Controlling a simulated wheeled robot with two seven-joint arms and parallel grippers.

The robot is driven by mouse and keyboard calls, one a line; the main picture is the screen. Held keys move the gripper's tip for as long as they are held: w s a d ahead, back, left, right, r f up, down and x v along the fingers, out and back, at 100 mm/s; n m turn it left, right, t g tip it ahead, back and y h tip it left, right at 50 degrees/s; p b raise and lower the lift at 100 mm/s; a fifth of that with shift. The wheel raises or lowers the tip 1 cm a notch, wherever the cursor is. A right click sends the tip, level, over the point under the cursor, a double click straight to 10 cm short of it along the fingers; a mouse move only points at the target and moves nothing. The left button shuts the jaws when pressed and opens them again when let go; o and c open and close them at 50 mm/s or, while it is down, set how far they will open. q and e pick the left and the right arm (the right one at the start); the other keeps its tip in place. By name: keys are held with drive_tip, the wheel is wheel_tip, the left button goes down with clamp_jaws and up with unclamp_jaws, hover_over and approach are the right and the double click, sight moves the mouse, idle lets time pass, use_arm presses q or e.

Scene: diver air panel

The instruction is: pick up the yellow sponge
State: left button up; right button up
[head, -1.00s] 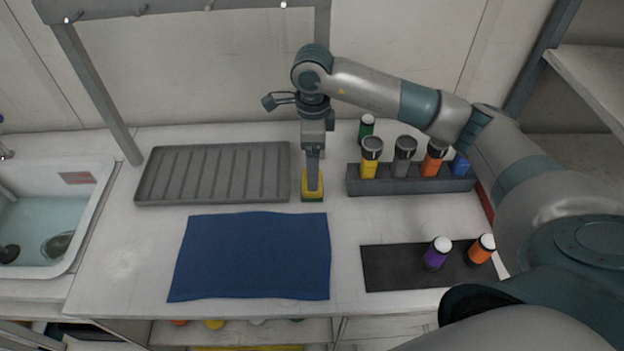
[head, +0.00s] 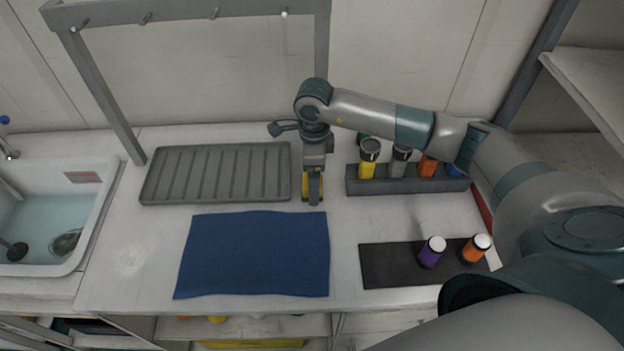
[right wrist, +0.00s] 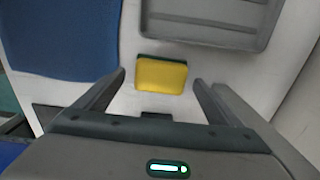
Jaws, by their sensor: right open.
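The yellow sponge (right wrist: 161,76) has a dark green layer along one edge. It lies flat on the white counter, between the ribbed grey tray and the bottle rack. In the head view the sponge (head: 306,189) is partly hidden by my right gripper (head: 312,200), which points down over it. In the right wrist view my right gripper (right wrist: 158,85) is open, with one finger on each side of the sponge's line and a gap to it on both sides. I see no contact with the sponge. My left gripper is not in view.
A ribbed grey tray (head: 147,190) lies left of the sponge and a blue cloth (head: 255,255) in front. A grey rack (head: 408,186) with several bottles stands to the right. Purple (head: 431,253) and orange (head: 475,249) bottles stand on a dark mat (head: 378,265). A sink (head: 98,220) is far left.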

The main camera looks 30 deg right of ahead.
drive_tip(key=shift+f, duration=0.85)
drive_tip(key=c, duration=1.2)
drive_tip(key=shift+o, duration=0.2)
drive_tip(key=shift+r, duration=0.15)
